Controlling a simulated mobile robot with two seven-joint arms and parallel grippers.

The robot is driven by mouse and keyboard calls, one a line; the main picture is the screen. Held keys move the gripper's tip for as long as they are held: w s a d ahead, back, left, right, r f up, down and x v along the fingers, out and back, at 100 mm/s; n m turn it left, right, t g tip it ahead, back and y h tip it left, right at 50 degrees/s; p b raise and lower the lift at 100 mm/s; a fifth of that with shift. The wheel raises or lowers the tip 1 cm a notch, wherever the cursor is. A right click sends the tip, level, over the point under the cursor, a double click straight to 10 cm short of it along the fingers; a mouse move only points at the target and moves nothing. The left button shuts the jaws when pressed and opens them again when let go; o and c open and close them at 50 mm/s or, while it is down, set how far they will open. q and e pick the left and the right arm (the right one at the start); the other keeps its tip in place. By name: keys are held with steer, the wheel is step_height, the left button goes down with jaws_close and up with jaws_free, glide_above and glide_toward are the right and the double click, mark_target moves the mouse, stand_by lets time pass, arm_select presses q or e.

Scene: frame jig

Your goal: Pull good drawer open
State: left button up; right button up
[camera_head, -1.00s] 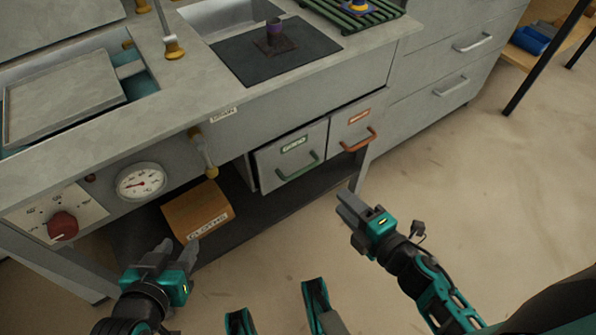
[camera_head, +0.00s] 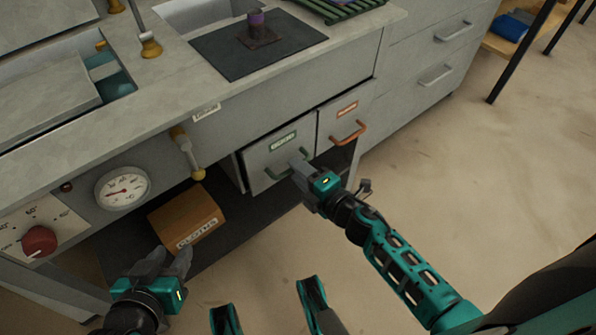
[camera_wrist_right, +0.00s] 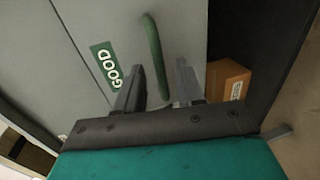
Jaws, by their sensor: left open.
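The good drawer (camera_head: 258,158) is the left of two grey drawer fronts under the bench. Its green handle (camera_head: 304,150) is partly hidden behind my right gripper (camera_head: 299,166) in the head view. In the right wrist view, the green GOOD label (camera_wrist_right: 106,66) and the handle (camera_wrist_right: 155,50) show clearly. My right gripper's fingers (camera_wrist_right: 160,85) are apart, with the handle's lower part between them; contact cannot be told. My left gripper (camera_head: 168,262) is open and empty, low at the left, in front of the cardboard box.
An orange-handled drawer (camera_head: 343,115) sits just right of the good drawer. The cardboard box (camera_head: 187,214) stands on the dark shelf (camera_head: 232,220) below. A gauge (camera_head: 123,188) and red knob (camera_head: 39,241) are on the left panel. The floor in front is clear.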

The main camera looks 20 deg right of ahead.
steer(key=shift+w+a+f, duration=0.15)
steer(key=shift+w+a, duration=0.05)
steer(key=shift+w, duration=0.35)
jaws_close()
stand_by(0.4)
